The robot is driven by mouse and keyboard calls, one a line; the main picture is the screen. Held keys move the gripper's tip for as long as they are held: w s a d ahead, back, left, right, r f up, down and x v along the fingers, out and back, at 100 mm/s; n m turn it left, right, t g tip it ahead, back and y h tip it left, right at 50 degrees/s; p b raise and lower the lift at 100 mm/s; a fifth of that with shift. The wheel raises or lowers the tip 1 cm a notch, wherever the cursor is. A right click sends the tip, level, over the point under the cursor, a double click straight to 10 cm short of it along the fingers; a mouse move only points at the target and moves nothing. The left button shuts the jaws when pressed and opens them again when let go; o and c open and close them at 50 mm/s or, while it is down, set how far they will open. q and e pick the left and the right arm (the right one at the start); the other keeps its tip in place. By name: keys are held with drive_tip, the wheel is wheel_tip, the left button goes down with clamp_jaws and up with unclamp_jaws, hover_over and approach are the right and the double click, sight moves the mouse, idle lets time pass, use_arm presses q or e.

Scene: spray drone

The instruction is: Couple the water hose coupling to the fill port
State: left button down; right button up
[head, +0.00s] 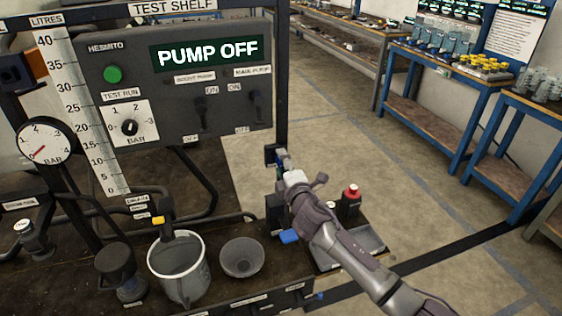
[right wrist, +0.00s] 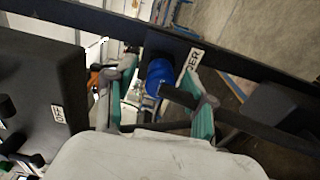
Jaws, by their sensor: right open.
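The water hose coupling (right wrist: 158,77) is a blue cylinder with a black hose end, seen in the right wrist view against a dark bracket beside a partly hidden white label. My right gripper (right wrist: 157,92) is open, with one green-padded finger on each side of the coupling. I cannot tell whether the pads touch it. In the head view my right gripper (head: 284,163) is at the right post of the test shelf, and the coupling is mostly hidden there. I cannot make out the fill port in either view. My left gripper is not in view.
The control panel (head: 180,90) reads PUMP OFF, left of the post. A grey bucket (head: 180,270), a grey bowl (head: 242,258) and a red-capped bottle (head: 350,200) stand on the bench below. Blue-framed tables (head: 440,110) stand far right, with clear floor (head: 330,120) between.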

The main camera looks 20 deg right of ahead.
idle(0.6)
clamp_jaws()
drive_tip(key=shift+s, duration=0.1)
drive_tip(key=shift+s+d+p, duration=0.15)
drive_tip(key=shift+s+p, duration=0.85)
drive_tip(key=shift+s, duration=1.9)
